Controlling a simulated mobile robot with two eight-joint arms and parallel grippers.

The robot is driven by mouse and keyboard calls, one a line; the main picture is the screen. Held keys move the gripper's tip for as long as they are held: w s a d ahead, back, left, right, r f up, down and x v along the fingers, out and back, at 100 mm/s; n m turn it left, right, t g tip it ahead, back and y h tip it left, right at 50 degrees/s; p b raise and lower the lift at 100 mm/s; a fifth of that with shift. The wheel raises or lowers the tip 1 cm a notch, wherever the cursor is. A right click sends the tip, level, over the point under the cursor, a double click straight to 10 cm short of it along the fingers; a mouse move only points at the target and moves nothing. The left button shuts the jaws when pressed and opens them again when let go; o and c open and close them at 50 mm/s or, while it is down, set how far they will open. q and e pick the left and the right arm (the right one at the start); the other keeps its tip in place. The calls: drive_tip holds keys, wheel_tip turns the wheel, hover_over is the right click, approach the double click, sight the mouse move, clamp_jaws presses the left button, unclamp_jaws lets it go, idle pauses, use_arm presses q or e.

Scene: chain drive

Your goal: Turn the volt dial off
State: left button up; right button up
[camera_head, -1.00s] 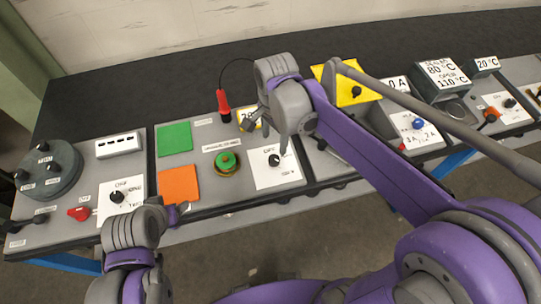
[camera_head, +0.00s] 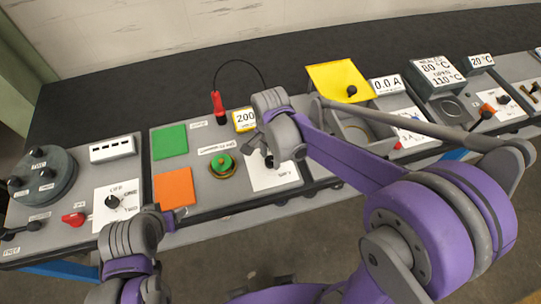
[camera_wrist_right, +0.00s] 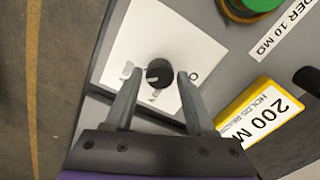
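The black dial (camera_head: 269,161) sits on a white labelled plate (camera_head: 282,178) to the right of the green round button. In the right wrist view the dial (camera_wrist_right: 158,72) lies between the fingertips of my right gripper (camera_wrist_right: 159,80). That gripper is open, with a gap visible on both sides of the dial. In the head view my right gripper (camera_head: 271,154) is over the plate and partly covers it and the dial. The plate's print is too small to read fully. My left gripper (camera_head: 166,222) is low at the panel's front edge; its opening is unclear.
A yellow-framed 200 display (camera_head: 245,120) and a red probe (camera_head: 219,106) stand behind the dial. The green button (camera_head: 223,164) and the orange pad (camera_head: 176,187) are to the left. Another dial (camera_head: 112,201) and a red switch (camera_head: 73,219) lie farther left.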

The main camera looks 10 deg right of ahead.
clamp_jaws()
